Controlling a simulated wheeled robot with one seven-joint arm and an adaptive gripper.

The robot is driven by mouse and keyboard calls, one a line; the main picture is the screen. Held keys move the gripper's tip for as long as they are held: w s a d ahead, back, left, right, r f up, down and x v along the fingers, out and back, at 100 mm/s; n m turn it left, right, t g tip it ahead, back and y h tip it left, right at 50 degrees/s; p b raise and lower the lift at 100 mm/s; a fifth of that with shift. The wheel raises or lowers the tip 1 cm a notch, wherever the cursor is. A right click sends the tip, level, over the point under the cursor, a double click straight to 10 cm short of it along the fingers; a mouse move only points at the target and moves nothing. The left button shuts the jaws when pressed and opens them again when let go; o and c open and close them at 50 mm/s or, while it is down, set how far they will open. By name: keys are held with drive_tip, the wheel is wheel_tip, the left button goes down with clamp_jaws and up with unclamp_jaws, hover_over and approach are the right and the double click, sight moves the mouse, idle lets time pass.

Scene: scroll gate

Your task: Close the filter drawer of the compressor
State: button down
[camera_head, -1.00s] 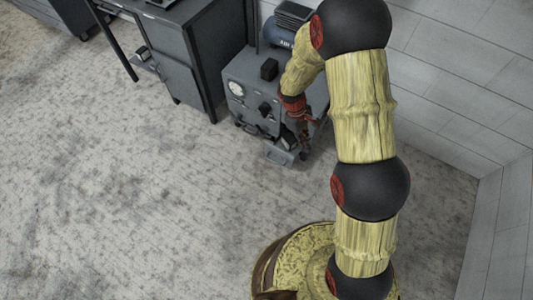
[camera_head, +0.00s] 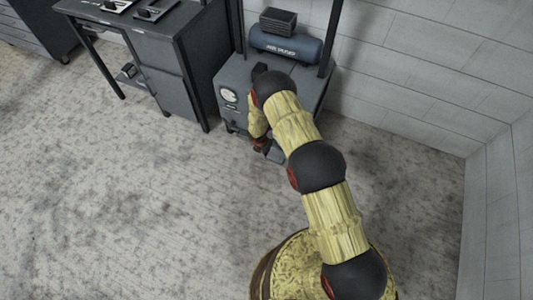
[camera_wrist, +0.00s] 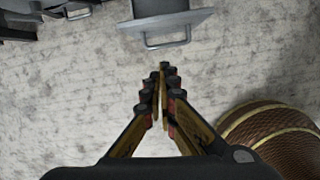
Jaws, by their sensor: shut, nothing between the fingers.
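The compressor (camera_head: 232,76) is a grey cabinet against the wall with a blue tank (camera_head: 285,45) on top and a round gauge on its front. My arm covers much of its front. In the wrist view the drawer (camera_wrist: 165,18) is a grey tray-like part at the top edge, with a bracket handle (camera_wrist: 168,42) on its near side. In the head view a small grey part of it shows low at the front (camera_head: 274,152), sticking out. My gripper (camera_wrist: 163,68) is shut and empty, its fingertips just short of the handle in the picture; I cannot tell the depth between them.
A dark workbench (camera_head: 165,50) stands left of the compressor, with a low drawer or box (camera_head: 130,72) sticking out beneath it. Another grey handle (camera_wrist: 72,12) shows at the wrist view's top left. The floor in front is clear. A white wall is behind and right.

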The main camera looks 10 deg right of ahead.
drive_tip(key=w+d+f+n+b, duration=0.1)
drive_tip(key=w+d+f+b, duration=0.2)
drive_tip(key=f, duration=0.6)
drive_tip(key=shift+w+d+f+b, duration=0.2)
drive_tip(key=shift+w+f+b, duration=0.15)
drive_tip(key=shift+w+b, duration=0.75)
drive_tip(key=shift+w, duration=0.1)
